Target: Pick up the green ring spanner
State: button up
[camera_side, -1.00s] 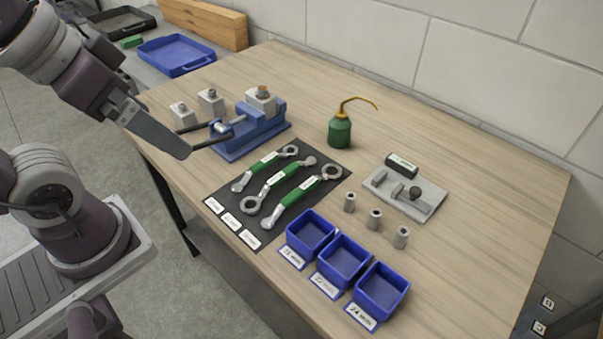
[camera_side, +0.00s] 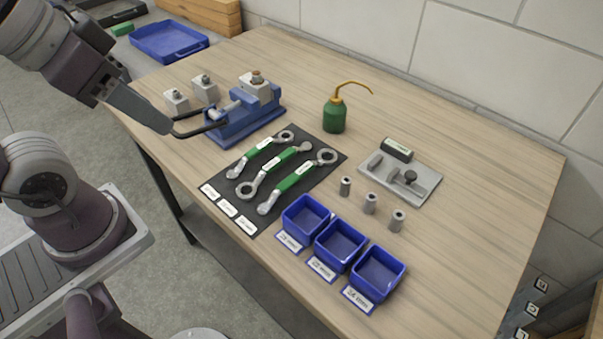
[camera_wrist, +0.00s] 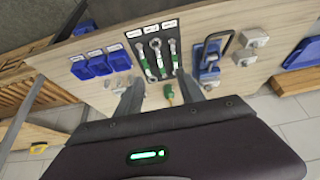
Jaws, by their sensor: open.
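Three spanners with green grips lie side by side on a dark mat (camera_side: 320,168) with white labels. The left spanner (camera_side: 258,147), middle spanner (camera_side: 272,166) and right spanner (camera_side: 295,178) each show a ring end; the middle one's ring points to the bench's near edge, the others' rings away from it. Which one the task means I cannot tell. In the wrist view the middle spanner (camera_wrist: 158,60) lies ahead, between the finger directions. My gripper (camera_wrist: 158,80) is open and empty. In the side view my gripper (camera_side: 164,127) is left of the mat, apart from the spanners, its fingers overlapping.
A blue vice (camera_side: 240,122) with a black looped handle stands behind my gripper, near several grey blocks. A green oil can (camera_side: 334,115) stands behind the mat. Blue bins (camera_side: 340,243), grey sockets (camera_side: 370,203) and a grey fixture (camera_side: 425,187) are to the right.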

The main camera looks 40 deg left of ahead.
jog(key=g, duration=0.6)
send_over(295, 176)
jog(key=f, duration=1)
jog(key=s+f, duration=0.1)
jog(key=f, duration=0.4)
jog(key=shift+d+f, duration=0.2)
jog(key=shift+d, duration=0.1)
jog(key=f, duration=0.5)
jog(key=w+f, duration=0.1)
jog(key=f, duration=0.1)
jog(key=shift+a+f, duration=0.35)
grip_shut()
jog(key=shift+r, duration=0.1)
